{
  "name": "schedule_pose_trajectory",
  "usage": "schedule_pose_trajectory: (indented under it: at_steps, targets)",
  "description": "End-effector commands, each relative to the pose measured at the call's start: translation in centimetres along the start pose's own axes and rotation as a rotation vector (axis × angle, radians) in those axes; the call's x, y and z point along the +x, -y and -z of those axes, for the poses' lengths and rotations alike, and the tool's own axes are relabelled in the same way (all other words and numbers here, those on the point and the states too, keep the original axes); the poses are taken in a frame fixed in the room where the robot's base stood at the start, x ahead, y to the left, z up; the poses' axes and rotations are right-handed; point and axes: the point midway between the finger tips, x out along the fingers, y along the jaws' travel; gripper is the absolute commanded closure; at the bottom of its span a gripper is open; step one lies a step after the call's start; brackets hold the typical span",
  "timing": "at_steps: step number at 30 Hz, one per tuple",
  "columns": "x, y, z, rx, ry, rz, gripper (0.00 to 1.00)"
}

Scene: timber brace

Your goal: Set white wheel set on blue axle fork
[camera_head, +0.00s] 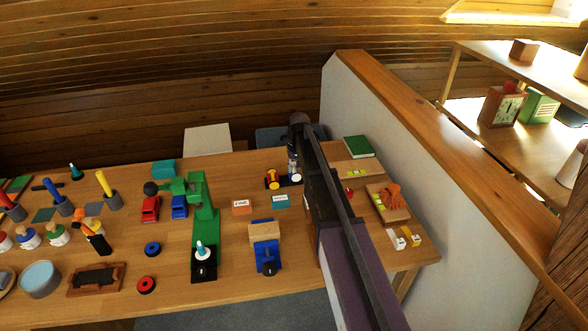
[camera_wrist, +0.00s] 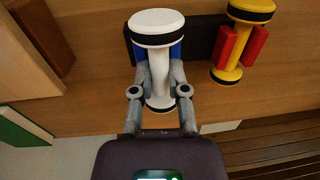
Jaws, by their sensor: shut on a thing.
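The white wheel set (camera_wrist: 157,25) has two white wheels with black bands on a white axle. In the wrist view my gripper (camera_wrist: 160,75) is shut on its axle, between the wheels. The blue axle fork (camera_wrist: 178,50) shows as blue patches on both sides of the axle, close to the upper wheel and partly hidden by it. The axle lines up between the blue sides; I cannot tell whether it rests in the fork. In the head view my gripper (camera_head: 293,163) is over the right end of the dark board, and a bit of white wheel (camera_head: 297,178) shows below it.
A yellow wheel set (camera_wrist: 235,40) sits between red fork sides (camera_wrist: 256,45) on the same dark board (camera_wrist: 200,38). A green book (camera_head: 358,147) lies behind my arm.

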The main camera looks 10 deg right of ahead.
Motion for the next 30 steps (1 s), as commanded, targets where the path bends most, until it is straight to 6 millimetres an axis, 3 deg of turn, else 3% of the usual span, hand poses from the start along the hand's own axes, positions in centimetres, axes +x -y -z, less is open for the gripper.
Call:
schedule_pose_trajectory:
  at_steps: [1,10,11,15,30]
  targets:
    - [0.49,-0.01,-0.73,0.001,0.015,0.0,1.0]
    - [0.65,0.11,-0.96,0.001,0.015,0.003,1.0]
    - [0.66,0.14,-0.97,0.001,0.015,0.003,0.68]
    - [0.67,0.21,-1.01,-0.001,0.016,0.003,0.3]
    - [-0.28,0.09,-0.53,0.001,0.01,0.001,0.3]
